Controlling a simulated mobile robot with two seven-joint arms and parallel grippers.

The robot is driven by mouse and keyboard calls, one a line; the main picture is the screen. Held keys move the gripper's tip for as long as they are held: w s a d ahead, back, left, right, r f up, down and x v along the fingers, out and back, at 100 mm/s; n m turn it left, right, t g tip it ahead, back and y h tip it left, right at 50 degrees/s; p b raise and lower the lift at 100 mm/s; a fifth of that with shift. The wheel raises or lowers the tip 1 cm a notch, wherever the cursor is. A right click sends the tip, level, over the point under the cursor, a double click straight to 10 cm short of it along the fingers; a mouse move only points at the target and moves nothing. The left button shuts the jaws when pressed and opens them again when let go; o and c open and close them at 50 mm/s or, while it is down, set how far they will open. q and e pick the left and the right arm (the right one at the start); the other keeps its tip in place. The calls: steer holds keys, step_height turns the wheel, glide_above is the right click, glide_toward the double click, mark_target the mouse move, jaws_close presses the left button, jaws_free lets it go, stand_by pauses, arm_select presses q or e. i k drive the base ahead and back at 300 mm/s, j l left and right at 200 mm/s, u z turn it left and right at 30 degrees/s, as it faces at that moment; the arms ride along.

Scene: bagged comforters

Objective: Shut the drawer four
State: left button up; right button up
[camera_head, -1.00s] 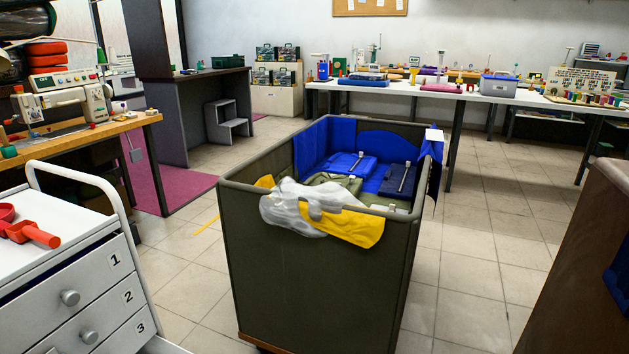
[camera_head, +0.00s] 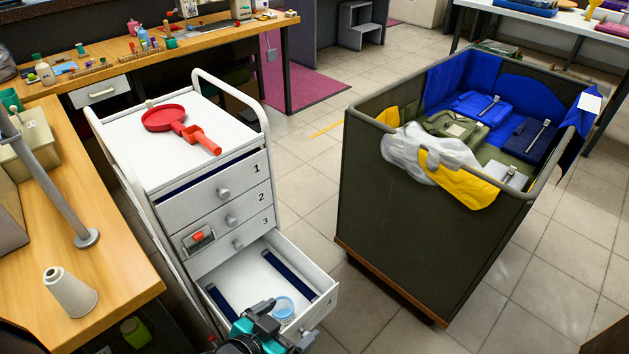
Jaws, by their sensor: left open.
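The white cart (camera_head: 190,140) stands left of centre, with drawers 1, 2 and 3 stacked on its front. Below drawer 3, the bottom drawer (camera_head: 318,301) is pulled well out; no number shows on it, but its place fits drawer four. Inside it lie two dark blue strips and a light blue round item (camera_head: 283,307). My left gripper (camera_head: 284,327), teal and black, is at the bottom edge of the view, by the near side of the open drawer. It is open and covers part of that drawer; whether it touches cannot be told. My right gripper is out of view.
A large dark bin (camera_head: 425,230) with blue and green bagged items stands to the right, with a narrow floor gap between. A wooden table (camera_head: 105,235) with a thread cone (camera_head: 69,292) is at left.

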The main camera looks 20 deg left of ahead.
mark_target(246, 279)
steer(key=u, duration=0.85)
